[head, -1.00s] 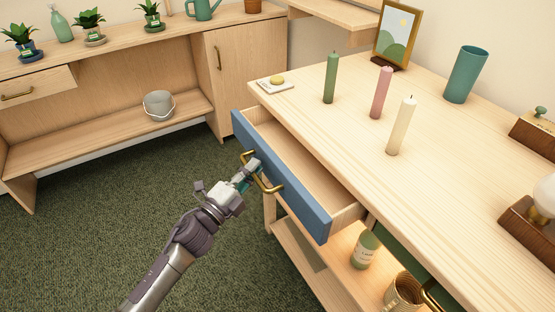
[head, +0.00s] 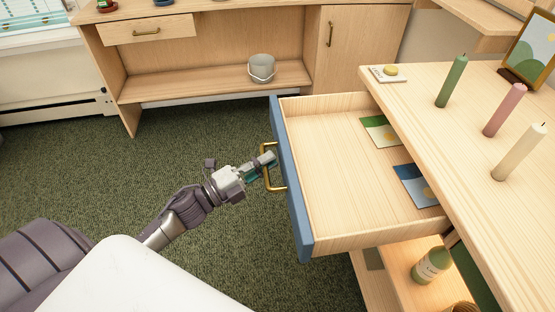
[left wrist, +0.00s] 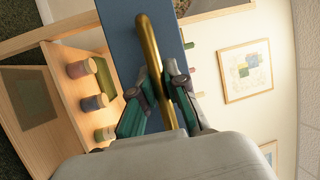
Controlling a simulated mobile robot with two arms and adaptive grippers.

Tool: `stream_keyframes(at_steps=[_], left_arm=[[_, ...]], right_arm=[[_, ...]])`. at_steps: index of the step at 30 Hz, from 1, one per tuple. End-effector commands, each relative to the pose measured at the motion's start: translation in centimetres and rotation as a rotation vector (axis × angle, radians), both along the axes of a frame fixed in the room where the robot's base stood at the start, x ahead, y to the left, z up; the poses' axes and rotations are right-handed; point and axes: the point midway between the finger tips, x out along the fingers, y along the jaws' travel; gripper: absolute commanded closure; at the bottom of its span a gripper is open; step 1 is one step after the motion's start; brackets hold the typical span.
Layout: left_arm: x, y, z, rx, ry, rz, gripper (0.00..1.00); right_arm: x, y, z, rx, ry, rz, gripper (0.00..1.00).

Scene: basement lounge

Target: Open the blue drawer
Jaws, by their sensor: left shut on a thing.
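The blue drawer (head: 290,185) is pulled well out of the wooden table in the head view. Its blue front faces left and its wooden inside shows. Two cards lie inside, a green and yellow one (head: 380,131) and a blue one (head: 415,184). My left gripper (head: 268,163) is at the brass handle (head: 267,150) on the drawer front. In the left wrist view, the fingers (left wrist: 158,100) are shut on the handle bar (left wrist: 152,60), one on each side. My right gripper is not in view.
Green (head: 452,82), pink (head: 505,110) and cream (head: 519,152) candles stand on the tabletop (head: 420,90). A low cabinet with a grey bucket (head: 261,68) is behind. Green carpet (head: 190,135) lies open left of the drawer.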

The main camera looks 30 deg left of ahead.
Motion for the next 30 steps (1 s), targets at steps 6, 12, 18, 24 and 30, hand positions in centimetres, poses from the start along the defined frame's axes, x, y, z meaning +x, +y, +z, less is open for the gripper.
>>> stream_keyframes(at_steps=[6, 12, 18, 24, 30], left_arm=[[-0.21, 0.20, -0.12, 0.000, 0.002, 0.000, 1.00], [-0.19, 0.20, -0.12, 0.000, 0.002, 0.000, 1.00], [-0.16, 0.20, -0.09, 0.000, 0.002, 0.001, 0.61], [-0.14, 0.20, -0.05, 0.000, 0.002, 0.001, 0.61], [-1.03, 0.74, -0.31, -0.001, 0.003, 0.001, 0.61]], right_arm=[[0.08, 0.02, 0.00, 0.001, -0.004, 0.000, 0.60], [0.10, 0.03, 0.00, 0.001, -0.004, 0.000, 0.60], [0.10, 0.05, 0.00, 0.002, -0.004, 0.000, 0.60], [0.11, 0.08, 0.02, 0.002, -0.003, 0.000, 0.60], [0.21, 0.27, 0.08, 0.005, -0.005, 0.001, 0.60]])
